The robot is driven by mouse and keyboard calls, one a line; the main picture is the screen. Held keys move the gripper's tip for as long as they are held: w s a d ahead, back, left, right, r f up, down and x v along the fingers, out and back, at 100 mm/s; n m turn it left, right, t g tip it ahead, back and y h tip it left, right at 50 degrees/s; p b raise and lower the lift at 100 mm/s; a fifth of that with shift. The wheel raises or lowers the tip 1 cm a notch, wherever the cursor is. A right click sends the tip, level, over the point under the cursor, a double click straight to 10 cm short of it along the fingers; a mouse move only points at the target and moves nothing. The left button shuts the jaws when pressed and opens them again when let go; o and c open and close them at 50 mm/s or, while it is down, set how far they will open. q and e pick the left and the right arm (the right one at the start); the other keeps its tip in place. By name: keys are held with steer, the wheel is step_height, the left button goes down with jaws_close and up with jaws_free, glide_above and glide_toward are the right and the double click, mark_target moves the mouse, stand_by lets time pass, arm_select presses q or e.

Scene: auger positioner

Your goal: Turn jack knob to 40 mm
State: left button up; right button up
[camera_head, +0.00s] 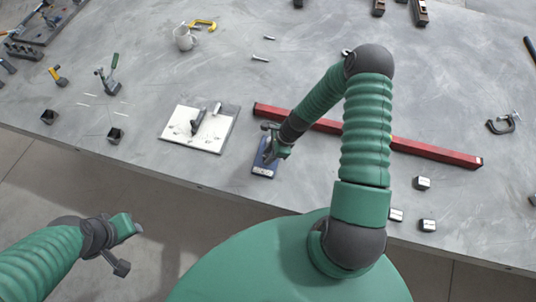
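A small blue block-like device (264,170) with a pale label on its near edge sits on the grey table, near the front edge. It may be the jack; the gripper covers its upper part, and I cannot make out a knob or any scale reading. My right gripper (271,146) reaches down over the device from the right, at its upper end. Its fingertips are small and partly hidden, so I cannot tell whether they touch or grip anything. My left gripper (126,246) hangs in front of the table at lower left, jaws apart and empty.
A long red bar (435,151) lies behind the device and passes behind my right arm. A white plate (187,141) with dark tools lies to the left. The table's front edge is close.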

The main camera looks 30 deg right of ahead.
steer(key=shift+w+a+f, duration=0.1)
steer(key=shift+a+f, duration=0.3)
steer(key=shift+w+a+f, duration=0.15)
steer(key=shift+a, duration=0.2)
steer(key=shift+d, duration=0.4)
jaws_close()
arm_select(q)
steer(key=shift+a, duration=0.55)
steer(key=shift+w+a+f, duration=0.1)
steer(key=shift+f, duration=0.05)
arm_select(e)
steer(key=shift+a, duration=0.15)
